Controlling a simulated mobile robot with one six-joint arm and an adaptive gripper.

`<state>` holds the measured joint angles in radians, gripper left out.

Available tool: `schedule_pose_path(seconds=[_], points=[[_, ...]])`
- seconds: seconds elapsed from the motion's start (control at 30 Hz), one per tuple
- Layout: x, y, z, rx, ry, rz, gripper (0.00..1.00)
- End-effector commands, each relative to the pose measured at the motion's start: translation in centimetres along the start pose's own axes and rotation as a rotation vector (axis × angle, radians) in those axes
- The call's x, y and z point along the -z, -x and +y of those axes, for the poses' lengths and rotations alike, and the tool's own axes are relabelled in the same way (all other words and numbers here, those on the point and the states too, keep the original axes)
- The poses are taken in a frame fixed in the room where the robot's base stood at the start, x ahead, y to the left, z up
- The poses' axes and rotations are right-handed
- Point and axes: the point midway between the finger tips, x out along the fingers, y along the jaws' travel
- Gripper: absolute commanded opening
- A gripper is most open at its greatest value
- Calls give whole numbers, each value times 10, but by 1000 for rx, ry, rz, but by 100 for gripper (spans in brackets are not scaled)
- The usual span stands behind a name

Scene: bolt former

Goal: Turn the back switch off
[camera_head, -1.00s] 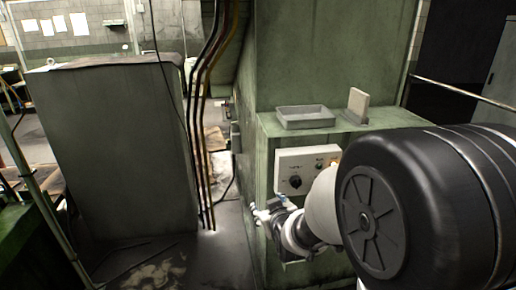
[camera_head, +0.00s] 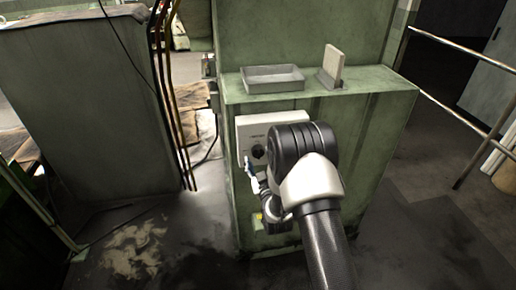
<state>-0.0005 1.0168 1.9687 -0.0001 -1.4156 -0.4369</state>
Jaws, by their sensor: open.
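A pale control box (camera_head: 246,130) is fixed to the front of the green machine. A black rotary switch (camera_head: 258,152) shows on its face; the box's right part is hidden behind my arm. I cannot read the switch's setting. My gripper (camera_head: 248,164) is open, just below and left of the switch, close to the box's lower left edge. Its fingers are small in the view, and I cannot tell whether they touch anything.
A grey tray (camera_head: 272,78) and an upright pale plate (camera_head: 333,66) stand on the machine's ledge (camera_head: 380,88). A small green box with yellow (camera_head: 258,221) sits lower on the machine. Cables (camera_head: 172,110) hang at left by a tall cabinet (camera_head: 80,110). Railings (camera_head: 460,65) are at right.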

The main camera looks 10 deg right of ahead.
Motion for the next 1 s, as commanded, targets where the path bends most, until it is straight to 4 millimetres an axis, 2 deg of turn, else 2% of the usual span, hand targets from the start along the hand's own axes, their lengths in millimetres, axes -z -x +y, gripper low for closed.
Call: schedule_pose_path(seconds=[0.1,0.37,0.6,0.8,1.0], points=[[0,-31,0,-2,0,3,57],[4,-26,2,0,-433,-3,57],[-3,-26,-1,-1,-771,-1,57],[-2,-26,0,-1,-926,0,57],[0,-26,0,-1,-963,-1,57]])
